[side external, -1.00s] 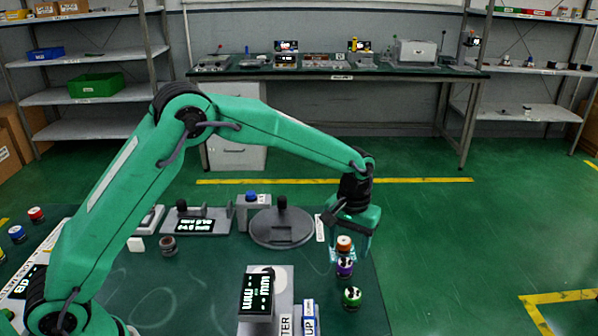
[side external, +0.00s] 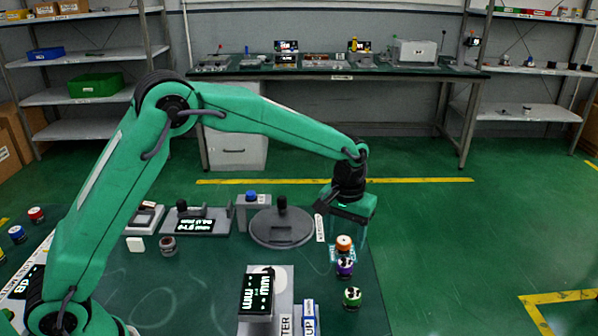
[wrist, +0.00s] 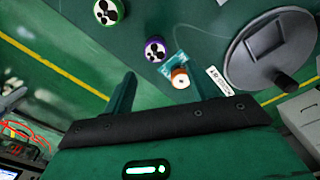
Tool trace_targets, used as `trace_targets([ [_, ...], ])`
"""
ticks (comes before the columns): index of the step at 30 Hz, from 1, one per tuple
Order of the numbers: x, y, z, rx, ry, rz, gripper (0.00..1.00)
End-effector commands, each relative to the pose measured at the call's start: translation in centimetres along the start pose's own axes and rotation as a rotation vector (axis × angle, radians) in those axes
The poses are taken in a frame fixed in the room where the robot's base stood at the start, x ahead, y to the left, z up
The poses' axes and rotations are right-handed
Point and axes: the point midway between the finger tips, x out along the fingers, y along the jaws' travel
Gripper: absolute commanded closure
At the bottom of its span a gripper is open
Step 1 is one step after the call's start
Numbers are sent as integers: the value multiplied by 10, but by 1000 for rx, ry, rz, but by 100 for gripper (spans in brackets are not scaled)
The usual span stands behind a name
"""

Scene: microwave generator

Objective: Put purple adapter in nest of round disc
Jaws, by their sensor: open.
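The purple adapter (side external: 345,268) stands upright on the green mat, with a black and white top; it also shows in the wrist view (wrist: 155,50). The round disc (side external: 282,228) is a grey plate with a dark knob and a recessed rectangular patch. It lies to the left of the adapter and also shows in the wrist view (wrist: 262,48). My gripper (side external: 347,238) is open and empty above the adapters, over the orange-topped one in the side view. Its two fingers (wrist: 160,78) also show in the wrist view, with nothing between them.
A green adapter (side external: 352,298) stands in front. A grey fixture with a display (side external: 257,292) is front left. More fixtures (side external: 195,222) line the back left.

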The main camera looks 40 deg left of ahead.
Motion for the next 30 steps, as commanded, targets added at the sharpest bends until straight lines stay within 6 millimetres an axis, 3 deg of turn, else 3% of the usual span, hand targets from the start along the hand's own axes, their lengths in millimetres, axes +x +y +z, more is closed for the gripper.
trace_targets([
  [8,-57,-34,21,30,65,30,43],
  [15,-102,-68,51,62,131,51,43],
  [21,-131,-96,80,90,187,64,43],
  [30,-158,-135,131,131,273,72,43],
])
